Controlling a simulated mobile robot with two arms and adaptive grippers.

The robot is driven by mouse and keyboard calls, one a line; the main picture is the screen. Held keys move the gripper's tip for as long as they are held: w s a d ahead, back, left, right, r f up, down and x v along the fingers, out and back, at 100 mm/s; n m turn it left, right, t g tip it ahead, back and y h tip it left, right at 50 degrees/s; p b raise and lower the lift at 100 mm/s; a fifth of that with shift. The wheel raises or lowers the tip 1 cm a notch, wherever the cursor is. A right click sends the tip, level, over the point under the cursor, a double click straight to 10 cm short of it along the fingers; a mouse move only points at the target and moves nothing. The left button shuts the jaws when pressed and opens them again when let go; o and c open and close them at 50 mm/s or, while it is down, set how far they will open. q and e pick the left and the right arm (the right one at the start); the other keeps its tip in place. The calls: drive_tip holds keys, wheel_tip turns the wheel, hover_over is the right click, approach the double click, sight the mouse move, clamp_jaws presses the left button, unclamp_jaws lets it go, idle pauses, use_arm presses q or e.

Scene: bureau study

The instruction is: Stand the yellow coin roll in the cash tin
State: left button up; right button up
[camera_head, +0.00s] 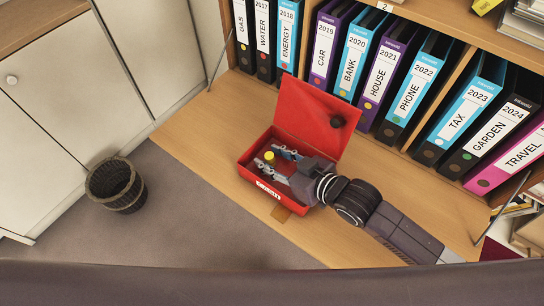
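The yellow coin roll (269,156) shows as a small, short yellow cylinder in the red cash tin (250,178), near its far left end; it looks upright. The tin stands on the wooden desk flap with its red lid (310,110) raised at the back. My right gripper (268,157) reaches into the tin from the right. Its two fingers are spread, one on each side of the roll, with a gap showing; contact at the tips is too small to make out. The roll's base is hidden. My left gripper is not in view.
A row of labelled binders (375,70) stands on the shelf behind the flap. A brown waste basket (116,186) is on the floor at left. The flap (205,125) is bare left of the tin. Metal stays run at the flap's sides.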

drive_tip(key=shift+s+d+r, duration=0.1)
drive_tip(key=shift+r, duration=0.1)
drive_tip(key=v, duration=1)
drive_tip(key=shift+d, duration=0.15)
drive_tip(key=shift+v, duration=0.75)
drive_tip(key=shift+r, duration=0.1)
